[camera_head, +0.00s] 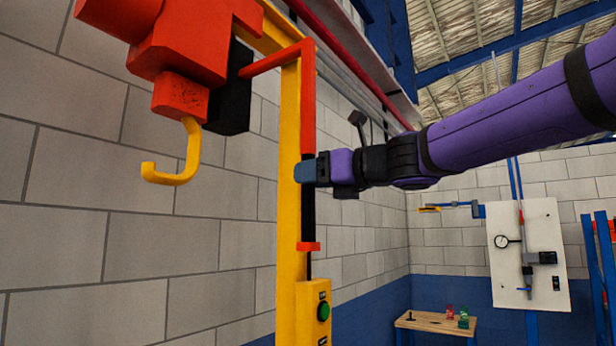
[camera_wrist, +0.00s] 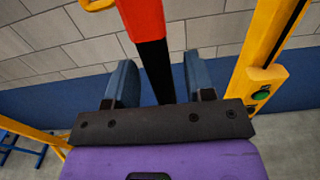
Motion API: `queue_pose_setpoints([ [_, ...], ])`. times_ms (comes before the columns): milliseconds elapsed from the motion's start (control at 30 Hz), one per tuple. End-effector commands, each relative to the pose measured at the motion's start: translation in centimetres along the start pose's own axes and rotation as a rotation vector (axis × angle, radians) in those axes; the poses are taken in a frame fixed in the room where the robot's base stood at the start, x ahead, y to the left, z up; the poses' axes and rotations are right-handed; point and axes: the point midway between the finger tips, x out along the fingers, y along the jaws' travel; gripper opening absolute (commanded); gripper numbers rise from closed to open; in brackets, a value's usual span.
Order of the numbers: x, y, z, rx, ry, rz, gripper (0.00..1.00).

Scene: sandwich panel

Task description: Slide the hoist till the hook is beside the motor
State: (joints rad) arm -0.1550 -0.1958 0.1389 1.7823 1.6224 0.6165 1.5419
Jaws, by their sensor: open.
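The orange-red hoist (camera_head: 185,52) hangs at the upper left with a black box (camera_head: 230,90) on its side. Its yellow hook (camera_head: 188,155) hangs below. A red arm runs from the hoist to an upright bar (camera_head: 308,105), red above and black below, with a red foot. My gripper (camera_head: 305,172) is at the black part of the bar. In the wrist view the two blue-grey fingers of my gripper (camera_wrist: 158,80) stand open, one on each side of the bar (camera_wrist: 153,50); a gap shows beside it. I cannot clearly pick out the motor.
A yellow post (camera_head: 291,200) stands close behind the bar, with a yellow button box (camera_head: 315,312) bearing a green button. A grey block wall lies behind. A white panel (camera_head: 530,250) and a small wooden table (camera_head: 437,323) are farther right.

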Motion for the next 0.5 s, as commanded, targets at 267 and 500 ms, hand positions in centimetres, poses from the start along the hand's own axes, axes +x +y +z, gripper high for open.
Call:
queue_pose_setpoints([
  [267,1.33,0.06,0.01,-0.001,0.0,0.001,0.49],
  [500,1.32,0.06,-0.01,-0.001,0.0,0.001,0.4],
])
